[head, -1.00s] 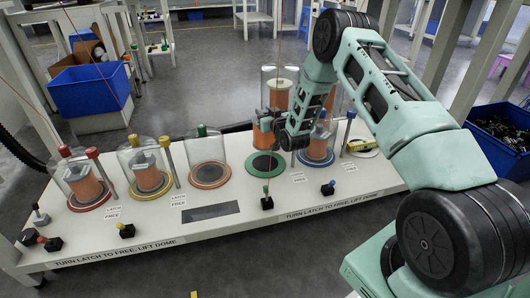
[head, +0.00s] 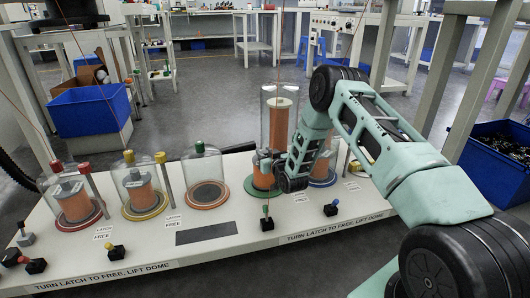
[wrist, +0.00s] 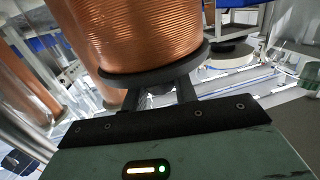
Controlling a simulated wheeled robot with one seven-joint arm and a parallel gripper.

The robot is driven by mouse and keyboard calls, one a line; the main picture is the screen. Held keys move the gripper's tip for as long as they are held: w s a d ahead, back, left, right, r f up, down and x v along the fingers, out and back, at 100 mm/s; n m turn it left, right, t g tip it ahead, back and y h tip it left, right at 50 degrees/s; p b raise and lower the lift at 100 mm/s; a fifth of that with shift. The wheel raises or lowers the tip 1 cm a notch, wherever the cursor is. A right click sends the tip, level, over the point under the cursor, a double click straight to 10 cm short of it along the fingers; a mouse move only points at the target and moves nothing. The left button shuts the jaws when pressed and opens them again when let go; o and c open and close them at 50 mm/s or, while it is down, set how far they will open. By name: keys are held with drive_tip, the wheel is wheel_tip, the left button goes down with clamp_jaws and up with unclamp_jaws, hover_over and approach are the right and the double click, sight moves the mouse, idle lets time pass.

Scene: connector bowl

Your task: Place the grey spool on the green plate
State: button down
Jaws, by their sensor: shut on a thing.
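The grey spool (head: 263,174) is wound with copper wire and has dark grey flanges. It stands about upright over the green plate (head: 249,189), very low; I cannot tell whether it touches. In the wrist view the spool (wrist: 140,35) fills the top, its dark flange near the finger ends. My gripper (head: 278,171) is shut on the spool from the right side and hides part of it. In the wrist view my gripper's fingers (wrist: 160,95) reach to the spool's lower end. The plate's right side is partly hidden by my arm.
Clear domes over spools stand at the red plate (head: 78,222) and yellow plate (head: 146,211). An empty dome (head: 204,170) stands left of the green plate. A tall dome with a spool (head: 281,115) is close behind. The blue plate (head: 326,182) is partly behind my arm.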

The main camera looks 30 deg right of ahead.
drive_tip(key=shift+w+r, duration=0.1)
drive_tip(key=shift+r, duration=0.15)
drive_tip(key=shift+f, duration=0.15)
drive_tip(key=c, duration=1.1)
unclamp_jaws()
drive_tip(key=shift+f, duration=0.1)
